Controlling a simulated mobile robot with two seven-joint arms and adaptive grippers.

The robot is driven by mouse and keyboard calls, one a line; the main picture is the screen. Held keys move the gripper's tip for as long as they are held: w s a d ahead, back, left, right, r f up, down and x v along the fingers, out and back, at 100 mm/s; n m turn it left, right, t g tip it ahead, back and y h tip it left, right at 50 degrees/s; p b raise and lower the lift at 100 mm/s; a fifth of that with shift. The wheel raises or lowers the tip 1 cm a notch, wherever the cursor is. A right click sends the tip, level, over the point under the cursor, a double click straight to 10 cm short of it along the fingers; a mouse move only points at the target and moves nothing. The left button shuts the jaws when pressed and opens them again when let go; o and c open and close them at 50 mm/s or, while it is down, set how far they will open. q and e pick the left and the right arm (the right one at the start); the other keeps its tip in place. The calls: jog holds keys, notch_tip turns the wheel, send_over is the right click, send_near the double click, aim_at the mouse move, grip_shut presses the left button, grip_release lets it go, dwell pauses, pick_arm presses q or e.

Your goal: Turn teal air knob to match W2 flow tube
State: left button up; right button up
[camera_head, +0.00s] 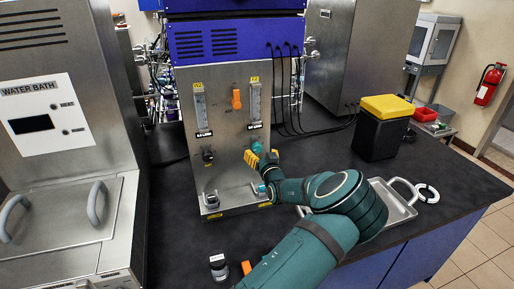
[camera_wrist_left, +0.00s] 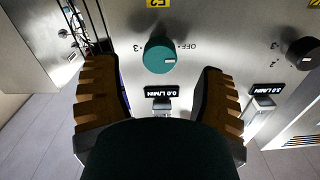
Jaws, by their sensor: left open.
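The teal knob (camera_head: 257,146) is on the steel panel below the right flow tube (camera_head: 255,103). In the left wrist view the teal knob (camera_wrist_left: 158,58) sits between my fingers, its white mark toward the right, near OFF; a 3 is at its left. My left gripper (camera_head: 259,159) is open, one finger on each side of the knob with gaps; it also shows in the left wrist view (camera_wrist_left: 157,80). The left flow tube (camera_head: 200,108) stands above a black knob (camera_head: 207,157). The yellow tube tags are too small to read surely. My right gripper is out of view.
An orange part (camera_head: 236,99) sits between the tubes. Metal fittings are low on the panel. A steel tray (camera_head: 398,207) lies right of my arm. A small dark jar (camera_head: 218,267) stands in front. A black box with yellow lid (camera_head: 382,132) is behind right.

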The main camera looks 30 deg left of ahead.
aim_at(258, 149)
pick_arm(q)
jog(key=shift+x, duration=2.15)
grip_shut()
